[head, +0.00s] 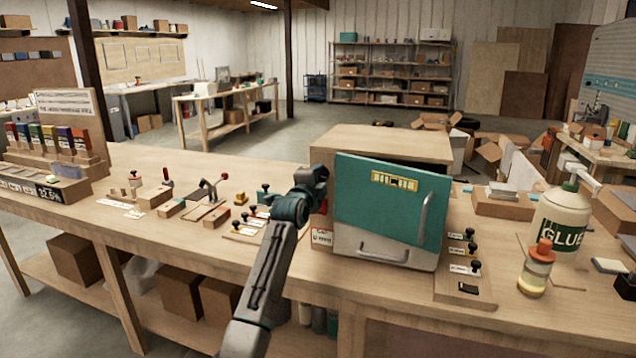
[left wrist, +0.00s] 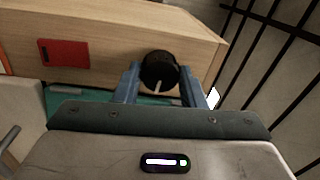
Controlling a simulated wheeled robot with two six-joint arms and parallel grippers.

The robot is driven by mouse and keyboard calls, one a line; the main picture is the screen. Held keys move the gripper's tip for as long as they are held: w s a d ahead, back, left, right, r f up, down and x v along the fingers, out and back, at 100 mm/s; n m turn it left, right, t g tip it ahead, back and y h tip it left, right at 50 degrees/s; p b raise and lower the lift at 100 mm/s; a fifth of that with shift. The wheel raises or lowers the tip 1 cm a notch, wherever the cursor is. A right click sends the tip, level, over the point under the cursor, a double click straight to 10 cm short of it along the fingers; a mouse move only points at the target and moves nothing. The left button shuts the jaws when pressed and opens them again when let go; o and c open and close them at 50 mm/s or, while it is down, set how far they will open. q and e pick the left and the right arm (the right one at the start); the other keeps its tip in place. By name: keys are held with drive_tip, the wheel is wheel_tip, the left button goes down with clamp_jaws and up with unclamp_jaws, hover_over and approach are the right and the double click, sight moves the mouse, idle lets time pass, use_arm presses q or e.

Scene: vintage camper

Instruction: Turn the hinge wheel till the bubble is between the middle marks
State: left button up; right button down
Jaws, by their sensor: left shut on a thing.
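A teal and white door (head: 375,215) covers the front of a wooden box on the bench and looks tilted, lower toward the right. A yellow level vial (head: 394,181) sits near its top; the bubble is too small to place against the marks. The black hinge wheel (left wrist: 159,68) with a pale pointer line shows in the left wrist view, on the box's wooden side. My left gripper (left wrist: 160,80) has its blue fingers on both sides of the wheel, shut on it. In the head view this gripper (head: 316,184) is at the door's left edge, hiding the wheel. My right gripper is not in view.
A glue bottle (head: 561,224) and a small orange-capped bottle (head: 536,267) stand to the right of the door. Small boards with black knobs lie on both sides of the box. A red patch (left wrist: 64,54) is on the box's side. The door has two grey handles.

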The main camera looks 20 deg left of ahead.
use_arm(q)
drive_tip(key=shift+m, duration=0.5)
drive_tip(key=o, duration=0.6)
drive_tip(key=shift+o, duration=0.6)
drive_tip(key=s+b, duration=0.3)
drive_tip(key=s, duration=0.7)
drive_tip(key=shift+s+a+f, duration=0.25)
drive_tip(key=shift+s+f, duration=0.05)
drive_tip(key=shift+s, duration=0.1)
